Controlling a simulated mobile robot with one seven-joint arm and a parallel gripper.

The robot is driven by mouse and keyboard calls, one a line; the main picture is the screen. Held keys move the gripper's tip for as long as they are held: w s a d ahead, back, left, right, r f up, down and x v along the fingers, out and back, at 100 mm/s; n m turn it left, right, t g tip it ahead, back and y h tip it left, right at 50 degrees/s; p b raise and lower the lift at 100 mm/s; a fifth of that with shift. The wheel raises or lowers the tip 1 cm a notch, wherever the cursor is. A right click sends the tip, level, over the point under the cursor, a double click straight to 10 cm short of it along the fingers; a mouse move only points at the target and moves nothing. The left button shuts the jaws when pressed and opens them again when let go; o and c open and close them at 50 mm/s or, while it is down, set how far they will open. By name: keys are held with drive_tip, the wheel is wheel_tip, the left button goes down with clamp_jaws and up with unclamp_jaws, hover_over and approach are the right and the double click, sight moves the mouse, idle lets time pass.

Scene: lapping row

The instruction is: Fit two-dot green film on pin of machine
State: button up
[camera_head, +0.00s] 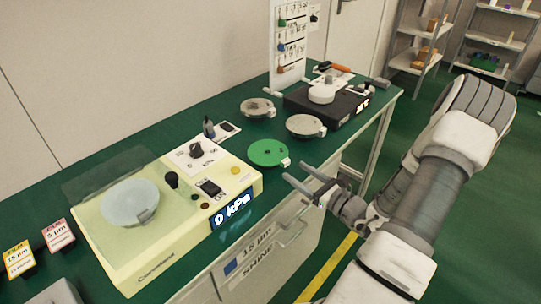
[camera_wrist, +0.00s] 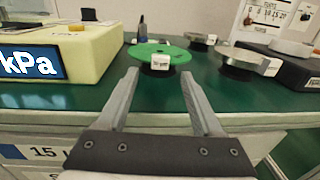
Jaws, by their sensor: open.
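A round green film (camera_head: 268,153) with a small white tab lies on the green bench, right of the cream machine. It also shows in the wrist view (camera_wrist: 160,53), just ahead of my fingers; its dots are too small to count. The cream machine (camera_head: 150,262) has a display reading 0 kPa (camera_head: 232,209) and bears a pale blue-grey disc (camera_head: 130,203) with a tab on its round plate. I cannot make out a pin on it. My gripper (camera_head: 295,173) is open and empty at the bench's front edge, its fingertips short of the green film.
Two grey discs with tabs (camera_head: 257,108) (camera_head: 305,126) lie behind the green film. A black machine (camera_head: 340,111) with a white puck stands at the back right, before a white tag board (camera_head: 290,45). Yellow and pink label cards (camera_head: 20,260) (camera_head: 58,235) stand at the left.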

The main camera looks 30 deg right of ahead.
sight(287, 165)
drive_tip(key=x, duration=0.3)
drive_tip(key=shift+w+a+r, duration=0.1)
drive_tip(key=shift+w+r, duration=0.05)
drive_tip(key=shift+w, duration=0.15)
clamp_jaws()
